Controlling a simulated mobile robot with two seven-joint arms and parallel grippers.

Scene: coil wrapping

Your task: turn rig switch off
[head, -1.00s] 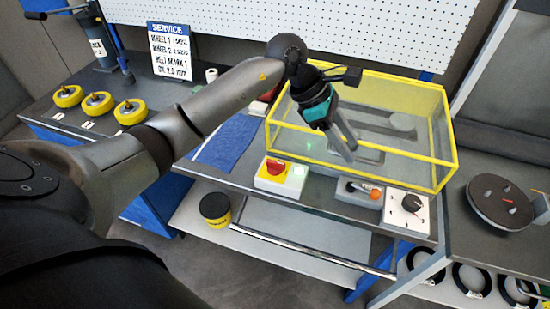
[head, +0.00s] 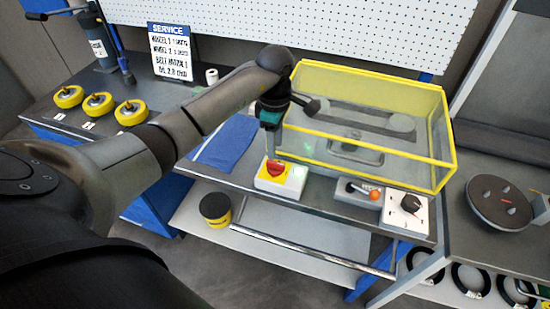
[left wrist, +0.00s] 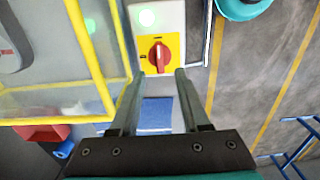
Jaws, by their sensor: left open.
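The rig switch is a red rotary knob (head: 274,168) on a yellow plate, on a pale box at the bench's front edge. In the left wrist view the red knob (left wrist: 159,55) has its grip bar running up and down the picture. My left gripper (head: 270,152) is just above and behind the knob, pointing down. In the left wrist view my left gripper (left wrist: 158,74) is open, its fingertips apart near the plate's edge, with nothing between them. My right gripper is not in view.
A yellow-framed clear guard (head: 445,135) stands right behind the switch. A lever with an orange ball (head: 375,195) and a dial box (head: 408,210) are to the right. A blue cloth (head: 226,142) lies to the left. Yellow wheels (head: 98,104) stand farther left.

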